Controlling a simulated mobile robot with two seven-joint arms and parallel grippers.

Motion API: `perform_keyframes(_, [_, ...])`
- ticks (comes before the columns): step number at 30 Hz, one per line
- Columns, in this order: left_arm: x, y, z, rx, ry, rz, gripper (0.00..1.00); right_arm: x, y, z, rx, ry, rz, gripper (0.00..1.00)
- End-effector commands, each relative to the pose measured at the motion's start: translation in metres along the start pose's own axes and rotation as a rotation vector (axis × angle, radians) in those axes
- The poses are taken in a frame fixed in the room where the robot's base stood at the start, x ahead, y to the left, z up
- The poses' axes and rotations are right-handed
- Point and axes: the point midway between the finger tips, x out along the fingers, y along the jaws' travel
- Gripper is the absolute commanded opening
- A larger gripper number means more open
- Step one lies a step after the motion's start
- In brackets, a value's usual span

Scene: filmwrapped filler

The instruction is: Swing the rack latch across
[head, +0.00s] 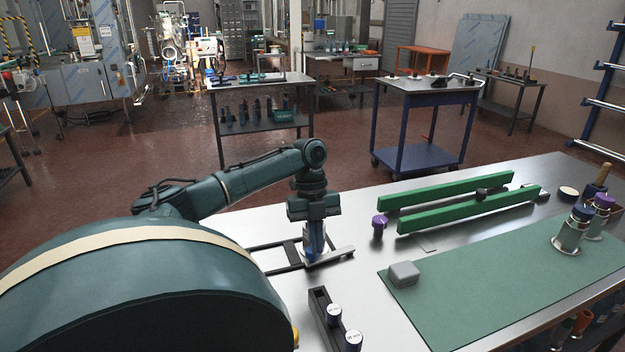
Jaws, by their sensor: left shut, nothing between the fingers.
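My left gripper (313,238) points straight down, shut, over a low dark frame (272,245) on the steel table. A flat silver bar (334,259) lies at the right end of this frame, just below and right of the fingertips. The bar may be the rack latch, but I cannot tell for sure. A blue and silver piece shows right at the fingers. I cannot tell whether the fingertips touch it or the bar. A narrow black rack (318,303) holding white-topped jars (334,312) stands nearer the front. My right gripper is not in view.
Two green rails (470,209) lie across the table, with a purple-capped jar (379,224) at their left end. A green mat (500,280) carries a grey block (404,273) and capped metal containers (570,236). Bare steel lies between frame and mat.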

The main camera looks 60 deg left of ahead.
Motion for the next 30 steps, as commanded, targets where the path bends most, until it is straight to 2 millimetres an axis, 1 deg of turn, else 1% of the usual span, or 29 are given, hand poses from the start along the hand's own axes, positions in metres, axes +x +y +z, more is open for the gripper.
perform_keyframes(1, [-0.011, -0.001, 0.001, 0.000, -0.003, -0.006, 0.00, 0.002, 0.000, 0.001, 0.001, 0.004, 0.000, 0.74])
perform_keyframes(3, [-0.024, -0.001, 0.001, 0.000, -0.003, -0.006, 0.00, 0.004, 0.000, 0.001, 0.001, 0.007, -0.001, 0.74])
perform_keyframes(6, [-0.039, 0.000, 0.001, -0.001, -0.002, -0.005, 0.00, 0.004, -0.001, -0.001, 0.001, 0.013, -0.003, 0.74])
perform_keyframes(9, [-0.047, 0.000, 0.001, -0.001, -0.001, -0.003, 0.00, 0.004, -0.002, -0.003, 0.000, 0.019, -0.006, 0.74])
perform_keyframes(15, [-0.052, 0.001, 0.000, 0.000, 0.000, 0.000, 0.00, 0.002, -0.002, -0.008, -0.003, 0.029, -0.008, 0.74])
perform_keyframes(30, [-0.051, 0.001, 0.000, 0.000, 0.000, 0.000, 0.00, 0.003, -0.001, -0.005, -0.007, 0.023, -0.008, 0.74])
